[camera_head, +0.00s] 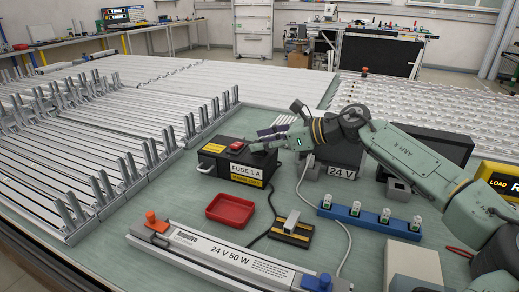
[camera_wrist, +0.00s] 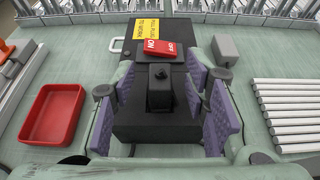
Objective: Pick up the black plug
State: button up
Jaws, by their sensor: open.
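A small black block that looks like the black plug (camera_wrist: 160,88) stands on top of a black fuse box (camera_wrist: 150,122) in the wrist view. The box, labelled FUSE 1 A, also shows in the head view (camera_head: 212,166). It has a red rocker switch (camera_wrist: 158,47) and yellow labels. My gripper (camera_wrist: 162,84) is open above the box, with its purple-padded fingers on the left and right of the plug. I see gaps between the pads and the plug, and nothing is held. In the head view my gripper (camera_head: 268,140) largely hides the plug.
A red tray (camera_head: 230,209) lies in front of the box. A 24 V box (camera_head: 340,155) stands to its right, partly behind my arm. A blue strip with several sockets (camera_head: 369,217) and a long lamp unit (camera_head: 225,260) lie nearer. Metal racks (camera_head: 130,170) are at left.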

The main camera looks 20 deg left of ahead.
grip_shut()
dwell(0.3)
jog(key=shift+r, duration=0.1)
